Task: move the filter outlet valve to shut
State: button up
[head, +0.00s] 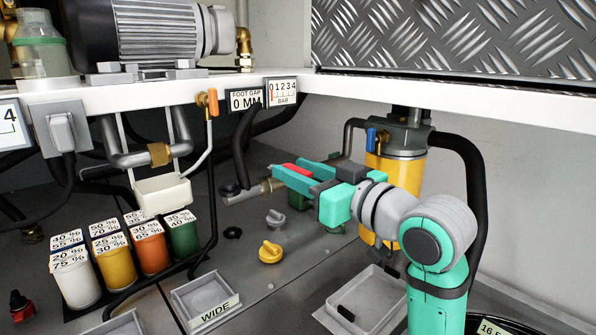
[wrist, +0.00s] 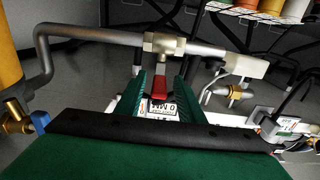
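A red valve handle (head: 297,169) shows between the fingers of my gripper (head: 287,168) in the head view. In the wrist view the red handle (wrist: 159,86) hangs below a pale valve body (wrist: 163,44) on a grey pipe from the yellow filter (wrist: 10,55). My gripper's green fingers (wrist: 160,80) stand on either side of the handle, with narrow gaps visible; it looks open around it. The filter housing (head: 402,180) stands behind my arm, with a blue handle (head: 371,139) at its top. No label names the outlet valve.
An orange-handled valve (head: 211,100) hangs from the white shelf edge (head: 180,82). A yellow knob (head: 270,252) and several coloured containers (head: 115,255) stand on the grey floor. A black hose (head: 475,190) runs right of the filter. A tread-plate panel (head: 450,40) closes the top right.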

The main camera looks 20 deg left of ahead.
jog(key=v, duration=1.1)
jog(key=shift+a, duration=0.1)
dwell(0.4)
